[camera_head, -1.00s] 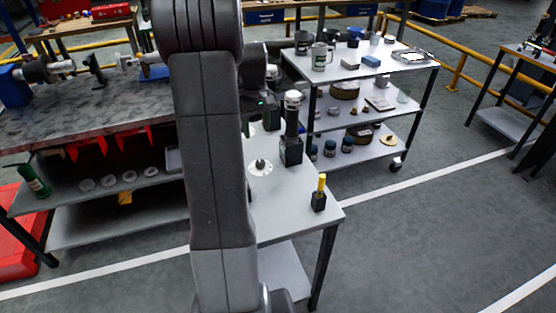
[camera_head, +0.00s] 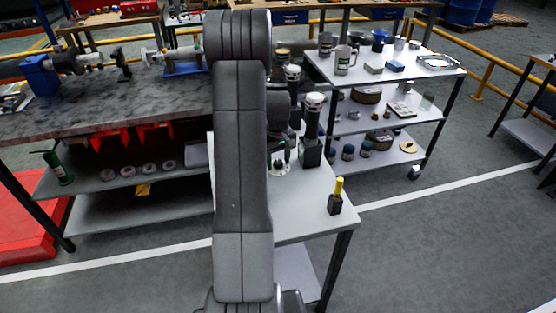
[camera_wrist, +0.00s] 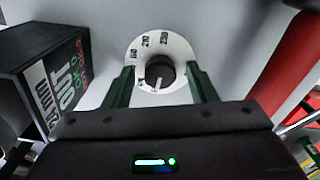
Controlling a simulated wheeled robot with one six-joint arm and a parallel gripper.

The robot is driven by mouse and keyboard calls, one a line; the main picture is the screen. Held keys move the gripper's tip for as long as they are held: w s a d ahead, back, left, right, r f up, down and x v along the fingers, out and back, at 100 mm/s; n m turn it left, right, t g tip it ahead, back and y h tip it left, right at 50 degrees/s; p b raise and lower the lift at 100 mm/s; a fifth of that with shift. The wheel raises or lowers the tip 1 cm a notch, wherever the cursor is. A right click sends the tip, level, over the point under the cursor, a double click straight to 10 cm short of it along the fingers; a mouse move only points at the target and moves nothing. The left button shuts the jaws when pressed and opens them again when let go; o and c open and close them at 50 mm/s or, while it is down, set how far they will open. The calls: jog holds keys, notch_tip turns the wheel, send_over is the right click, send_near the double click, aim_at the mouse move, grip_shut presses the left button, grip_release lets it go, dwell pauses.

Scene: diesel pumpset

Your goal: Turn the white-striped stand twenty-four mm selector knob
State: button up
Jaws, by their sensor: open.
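The selector knob (camera_wrist: 160,72) is round and black with a white stripe, in the middle of the wrist view. The stripe points toward the bottom of the picture. A pale round dial plate (camera_wrist: 181,50) with printed numbers lies around it. My gripper (camera_wrist: 160,69) is open, one dark green finger on each side of the knob. There seems to be a gap on each side; I cannot tell whether either finger touches. In the head view the dial plate (camera_head: 280,171) lies on the small grey table, partly behind my arm, and the knob is hard to make out.
A black box with printed lettering (camera_wrist: 50,80) stands close left of the dial. A red bar (camera_wrist: 290,62) is at the right. On the table (camera_head: 300,215), a dark post with a pale top (camera_head: 312,130) and a yellow-topped block (camera_head: 337,198) stand right of the dial.

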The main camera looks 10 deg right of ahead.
jog(key=shift+f, duration=0.1)
jog(key=c, duration=1)
